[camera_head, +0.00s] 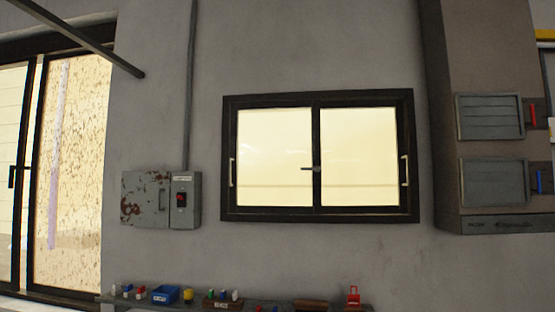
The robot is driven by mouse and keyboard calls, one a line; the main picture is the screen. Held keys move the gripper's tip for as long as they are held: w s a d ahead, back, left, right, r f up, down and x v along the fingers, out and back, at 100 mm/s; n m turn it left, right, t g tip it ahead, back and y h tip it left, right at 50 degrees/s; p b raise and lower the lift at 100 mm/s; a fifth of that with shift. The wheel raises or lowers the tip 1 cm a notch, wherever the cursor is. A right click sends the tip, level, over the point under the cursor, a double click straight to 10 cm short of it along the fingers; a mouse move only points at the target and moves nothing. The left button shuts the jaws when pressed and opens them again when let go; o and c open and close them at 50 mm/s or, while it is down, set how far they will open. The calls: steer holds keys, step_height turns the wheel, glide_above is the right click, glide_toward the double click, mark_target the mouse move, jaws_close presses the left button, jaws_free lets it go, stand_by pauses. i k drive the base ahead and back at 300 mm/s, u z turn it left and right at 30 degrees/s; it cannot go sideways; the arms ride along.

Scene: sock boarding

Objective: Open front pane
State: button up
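A dark-framed two-pane window (318,214) is set in the grey wall, near the middle of the head view. Its left pane (274,150) and right pane (358,145) sit side by side and fill the frame, with no open gap visible. A pale upright handle (232,172) is at the left edge, and another handle (405,171) is at the right edge. A small latch (313,169) sticks out at the middle stile. I cannot tell which pane is in front. My gripper is not in view.
A larger glazed sliding panel (70,170) with a speckled pane stands at the left. A rusty electrical box (146,198) is on the wall. A low shelf (265,302) below the window holds several small items. Grey cabinets (490,118) jut out at the right.

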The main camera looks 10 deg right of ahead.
mark_target(234, 207)
steer(key=u, duration=1.75)
steer(key=i, duration=1.25)
steer(key=z, duration=1)
